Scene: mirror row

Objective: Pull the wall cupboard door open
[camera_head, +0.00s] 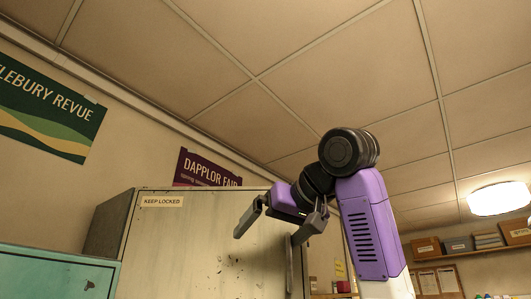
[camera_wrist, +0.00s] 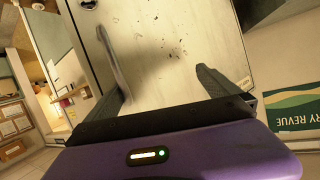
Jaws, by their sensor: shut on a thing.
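The wall cupboard door (camera_head: 205,240) is a pale, scuffed panel with a "KEEP LOCKED" label at its upper left in the head view; it also fills the middle of the wrist view (camera_wrist: 165,65). Its door handle (camera_head: 290,265) is a grey upright bar near the right side, and it shows in the wrist view (camera_wrist: 110,52) running down to one finger. My gripper (camera_head: 281,230) is in front of the door at the handle's upper end.
A teal cabinet (camera_head: 55,272) stands at the lower left. Posters hang on the left wall, one reading "DAPPLOR FAIR" (camera_head: 205,168). A shelf with boxes (camera_head: 470,250) and a ceiling lamp (camera_head: 499,199) are at the right.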

